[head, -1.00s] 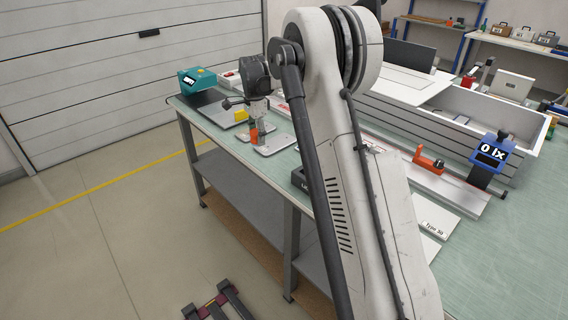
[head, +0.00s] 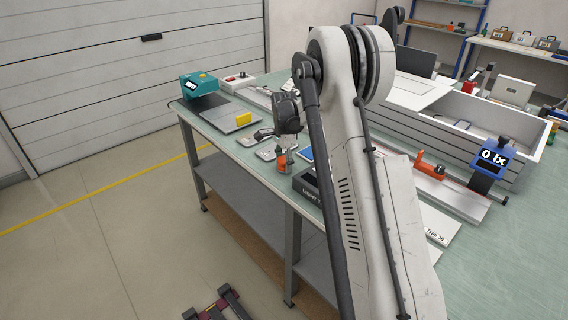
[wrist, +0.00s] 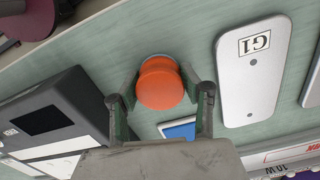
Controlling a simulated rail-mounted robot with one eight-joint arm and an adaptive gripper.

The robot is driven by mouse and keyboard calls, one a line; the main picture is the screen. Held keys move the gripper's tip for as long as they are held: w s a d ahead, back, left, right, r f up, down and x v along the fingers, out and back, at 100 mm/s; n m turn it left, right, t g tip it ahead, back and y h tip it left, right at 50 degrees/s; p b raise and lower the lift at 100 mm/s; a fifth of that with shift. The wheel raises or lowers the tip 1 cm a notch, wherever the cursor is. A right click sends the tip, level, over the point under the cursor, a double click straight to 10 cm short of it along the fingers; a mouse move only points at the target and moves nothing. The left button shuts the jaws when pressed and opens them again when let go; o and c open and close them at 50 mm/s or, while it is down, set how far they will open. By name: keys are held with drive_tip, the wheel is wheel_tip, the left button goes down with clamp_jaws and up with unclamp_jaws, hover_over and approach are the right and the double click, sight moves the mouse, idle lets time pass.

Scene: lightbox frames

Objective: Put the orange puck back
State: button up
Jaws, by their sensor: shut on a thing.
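The orange puck (wrist: 160,84) sits between the two fingers of my gripper (wrist: 160,97) in the wrist view, and the gripper is shut on it. In the head view my gripper (head: 284,153) is above the bench's left part, with the orange puck (head: 282,162) below the wrist. A thin grey-blue rim shows at the puck's far edge. A pale plate marked G1 (wrist: 252,80) lies to the right of the gripper in the wrist view.
The dark light-test box (head: 307,187) stands close beside my gripper on the green bench. A blue-faced item (wrist: 180,130) lies near the fingers. The bench's front edge is close.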

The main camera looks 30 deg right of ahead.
drive_tip(key=shift+f, duration=0.1)
drive_tip(key=shift+f, duration=0.1)
drive_tip(key=o, duration=1.2)
